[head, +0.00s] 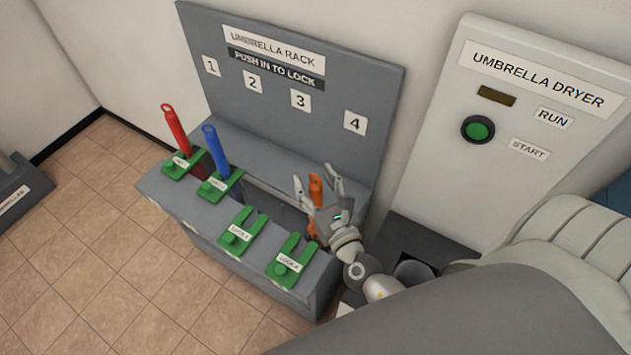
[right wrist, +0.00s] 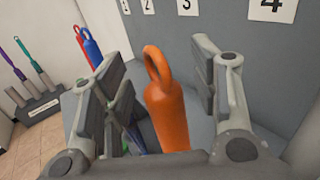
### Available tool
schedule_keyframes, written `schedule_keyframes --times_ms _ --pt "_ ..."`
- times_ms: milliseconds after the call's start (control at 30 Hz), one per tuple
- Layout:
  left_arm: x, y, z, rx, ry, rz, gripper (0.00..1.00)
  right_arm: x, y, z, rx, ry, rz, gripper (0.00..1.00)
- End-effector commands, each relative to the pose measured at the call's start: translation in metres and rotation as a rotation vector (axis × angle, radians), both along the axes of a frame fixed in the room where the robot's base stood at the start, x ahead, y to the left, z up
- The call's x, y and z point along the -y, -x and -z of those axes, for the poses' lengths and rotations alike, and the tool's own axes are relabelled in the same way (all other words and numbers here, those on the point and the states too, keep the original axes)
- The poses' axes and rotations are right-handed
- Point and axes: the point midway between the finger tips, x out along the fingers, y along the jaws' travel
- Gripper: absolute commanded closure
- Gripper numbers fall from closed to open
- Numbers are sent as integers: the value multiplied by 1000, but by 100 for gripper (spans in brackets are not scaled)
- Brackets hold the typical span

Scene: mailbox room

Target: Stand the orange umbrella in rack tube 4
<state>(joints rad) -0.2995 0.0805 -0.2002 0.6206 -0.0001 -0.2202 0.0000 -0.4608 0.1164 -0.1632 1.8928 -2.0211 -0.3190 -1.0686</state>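The orange umbrella (head: 316,190) stands roughly upright at the rack's right end, below the number 4 sign (head: 355,123). Its looped handle fills the middle of the right wrist view (right wrist: 166,110). My right gripper (head: 315,178) is around the handle with its fingers spread; the wrist view (right wrist: 160,55) shows gaps on both sides. My gripper hides much of the umbrella's lower part and the tube 4 opening, so I cannot tell how deep it sits. The green lock 4 (head: 291,262) lies in front on the grey rack (head: 190,212). My left gripper is out of view.
A red umbrella (head: 172,131) and a blue umbrella (head: 216,150) stand at positions 1 and 2. Position 3, behind its green lock (head: 242,232), looks empty. The umbrella dryer (head: 440,165) stands at the right. Another stand (right wrist: 38,108) holds purple and green umbrellas.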

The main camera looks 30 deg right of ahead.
Motion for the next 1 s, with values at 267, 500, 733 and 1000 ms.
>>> schedule_keyframes --times_ms 267,500,733,1000 --pt "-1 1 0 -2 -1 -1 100 -1 5 2 -4 1 -2 45" --pt "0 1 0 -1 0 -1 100 -4 43 2 -6 2 -4 45" --pt "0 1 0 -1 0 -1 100 -8 90 1 -4 3 -3 45" --pt "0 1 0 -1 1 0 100 -11 118 1 -1 0 0 45"
